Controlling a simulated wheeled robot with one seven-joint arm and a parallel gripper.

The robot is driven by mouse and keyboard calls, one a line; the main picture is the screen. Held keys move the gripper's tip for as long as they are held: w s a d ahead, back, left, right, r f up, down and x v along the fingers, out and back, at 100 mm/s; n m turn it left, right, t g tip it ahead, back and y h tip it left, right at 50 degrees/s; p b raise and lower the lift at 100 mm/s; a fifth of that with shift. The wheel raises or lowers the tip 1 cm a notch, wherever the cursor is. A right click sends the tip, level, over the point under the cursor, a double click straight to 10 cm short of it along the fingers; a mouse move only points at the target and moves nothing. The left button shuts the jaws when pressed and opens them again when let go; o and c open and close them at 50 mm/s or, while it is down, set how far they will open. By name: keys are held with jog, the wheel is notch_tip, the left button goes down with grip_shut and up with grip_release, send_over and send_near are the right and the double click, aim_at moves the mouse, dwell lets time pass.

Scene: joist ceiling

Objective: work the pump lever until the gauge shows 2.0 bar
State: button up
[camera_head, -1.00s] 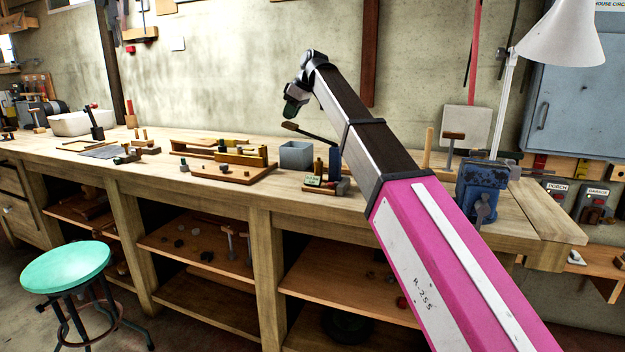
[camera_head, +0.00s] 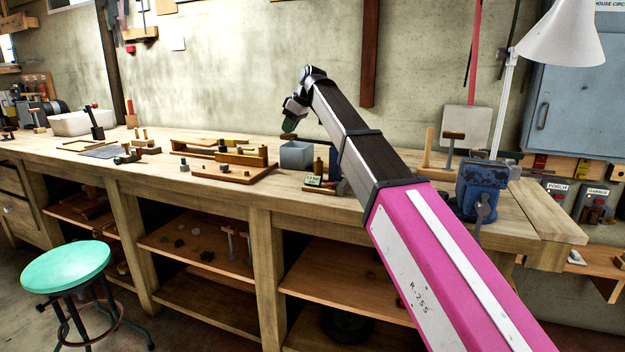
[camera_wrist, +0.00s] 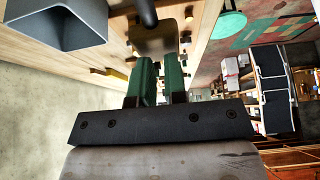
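The pump (camera_head: 333,165) stands near the bench's front edge, partly hidden behind my arm. Its lever ends in a brown handle (camera_head: 288,137), pointing left and roughly level. In the wrist view the handle (camera_wrist: 155,40) lies right at my fingertips, with the dark lever rod beyond it. My gripper (camera_head: 289,126) is just above the handle and seems to touch it. In the wrist view its green fingers (camera_wrist: 158,75) stand side by side with a narrow gap; whether they are shut is unclear. A small green-lit gauge display (camera_head: 314,181) faces front; its digits are too small to read.
A grey open bin (camera_head: 296,155) stands just left of the pump and shows close by in the wrist view (camera_wrist: 66,25). A wooden fixture board (camera_head: 235,172) lies further left. A blue vise (camera_head: 480,185) and a white lamp (camera_head: 560,35) stand to the right.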

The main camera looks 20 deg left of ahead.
jog(key=shift+f, duration=0.8)
jog(key=shift+d+r, duration=0.15)
jog(key=shift+r, duration=2.75)
jog(key=shift+s, duration=0.1)
